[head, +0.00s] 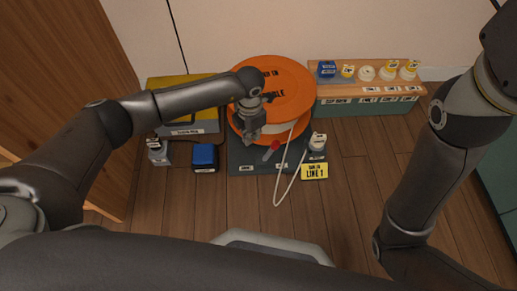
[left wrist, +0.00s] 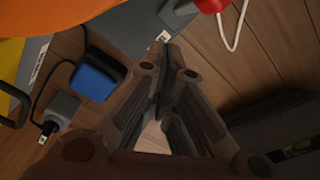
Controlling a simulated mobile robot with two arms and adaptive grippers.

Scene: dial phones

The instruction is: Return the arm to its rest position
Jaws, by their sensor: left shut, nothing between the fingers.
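My left arm reaches in from the left in the head view. Its gripper (head: 250,135) is over the front of the orange round reel (head: 285,88) and the dark grey base (head: 240,160). In the left wrist view the left gripper (left wrist: 168,48) has its fingertips together, with nothing between them. My right arm is folded at the right side of the head view; its gripper is out of the picture. A red knob (head: 275,145) stands just right of the left gripper, apart from it. It also shows at the top of the left wrist view (left wrist: 210,4).
A blue block (head: 204,156) and a grey plug-like piece (head: 157,152) lie left of the base. A yellow "LINE 1" sign (head: 315,171) and a white cord (head: 281,185) are at right. A wooden-topped rack (head: 335,90) holds several small items. The wooden floor in front is clear.

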